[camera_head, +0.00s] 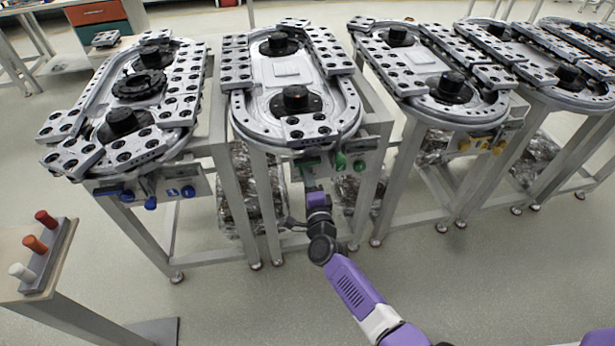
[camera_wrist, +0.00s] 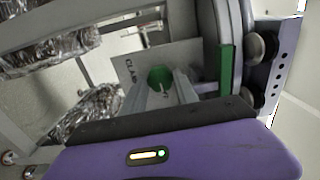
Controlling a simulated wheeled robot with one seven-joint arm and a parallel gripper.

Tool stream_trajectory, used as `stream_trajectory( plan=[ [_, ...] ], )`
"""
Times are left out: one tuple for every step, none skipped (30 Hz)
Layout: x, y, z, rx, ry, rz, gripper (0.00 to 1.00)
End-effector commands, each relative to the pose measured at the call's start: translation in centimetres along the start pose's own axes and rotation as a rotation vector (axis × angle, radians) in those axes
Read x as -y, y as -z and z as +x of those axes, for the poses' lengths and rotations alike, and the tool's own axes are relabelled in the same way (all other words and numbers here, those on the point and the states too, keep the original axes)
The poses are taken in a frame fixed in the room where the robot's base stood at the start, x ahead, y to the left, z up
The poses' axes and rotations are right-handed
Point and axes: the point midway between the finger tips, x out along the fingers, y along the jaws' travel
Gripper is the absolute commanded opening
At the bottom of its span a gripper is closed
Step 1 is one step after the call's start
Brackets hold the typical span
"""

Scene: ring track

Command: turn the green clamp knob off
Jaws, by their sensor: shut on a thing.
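The green clamp knob (camera_wrist: 160,78) shows in the wrist view between my two grey fingers, in front of a light panel whose lettering starts "CLA". My gripper (camera_wrist: 163,92) is shut on this knob. The fingers and their angle hide part of it, so I cannot read its turn position. In the head view my purple gripper (camera_head: 314,184) reaches up to the front panel of the second ring-track station (camera_head: 295,130). Green parts show on that panel, including a green knob (camera_head: 340,160) to the right of my gripper.
A long green bar (camera_wrist: 227,68) stands close to the right of my fingers in the wrist view. Neighbouring stations carry blue knobs (camera_head: 150,202) and yellow knobs (camera_head: 464,145). Metal legs stand around my arm. A small stand with coloured pegs (camera_head: 35,244) is at left.

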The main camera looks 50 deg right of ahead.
Motion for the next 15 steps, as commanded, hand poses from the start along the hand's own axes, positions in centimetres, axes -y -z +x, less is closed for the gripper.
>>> stream_trajectory(
  plan=[
    [-0.12,-0.12,-0.06,0.003,-0.002,-0.003,0.00],
    [-0.12,-0.12,-0.06,0.003,-0.002,-0.003,0.00],
    [-0.12,-0.12,-0.06,0.003,-0.002,-0.003,0.00],
    [-0.12,-0.13,-0.06,0.003,-0.002,-0.003,0.00],
    [-0.12,-0.13,-0.06,0.003,-0.002,-0.003,0.00],
    [-0.12,-0.13,-0.06,0.003,-0.002,-0.003,0.39],
    [-0.12,-0.12,-0.06,0.003,-0.002,-0.003,0.45],
    [-0.12,-0.12,-0.06,0.003,-0.002,-0.003,0.51],
    [-0.11,-0.10,-0.06,0.003,-0.002,-0.002,0.57],
    [-0.10,-0.09,-0.05,0.003,-0.002,-0.002,0.57],
    [-0.09,-0.09,-0.05,0.002,-0.002,-0.002,0.57],
    [-0.08,-0.08,-0.04,0.002,-0.001,-0.002,0.57],
    [-0.07,-0.07,-0.04,0.002,-0.001,-0.001,0.57],
    [-0.06,-0.06,-0.03,0.002,-0.001,-0.001,0.57],
    [-0.06,-0.05,-0.03,0.001,-0.001,-0.001,0.57]
  ],
)
